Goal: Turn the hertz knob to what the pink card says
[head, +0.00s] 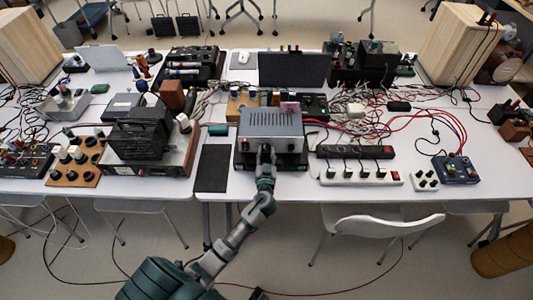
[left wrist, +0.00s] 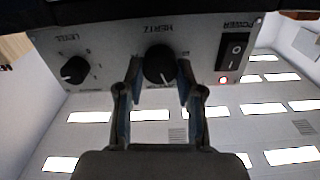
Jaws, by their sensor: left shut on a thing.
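A grey metal box (head: 271,123) with a slotted top stands on the table, its front panel toward me. In the left wrist view the panel (left wrist: 110,52) carries a black level knob (left wrist: 74,70), a black hertz knob (left wrist: 159,64) and a power switch (left wrist: 234,52) with a lit red lamp. My left gripper (head: 266,152) is at the front of the box, its fingers shut on the hertz knob from both sides. My right gripper is not in view.
A black mat (head: 212,168) lies left of the box. A white power strip (head: 360,177), a dark strip (head: 355,152) and a blue box (head: 456,169) with red cables are on the right.

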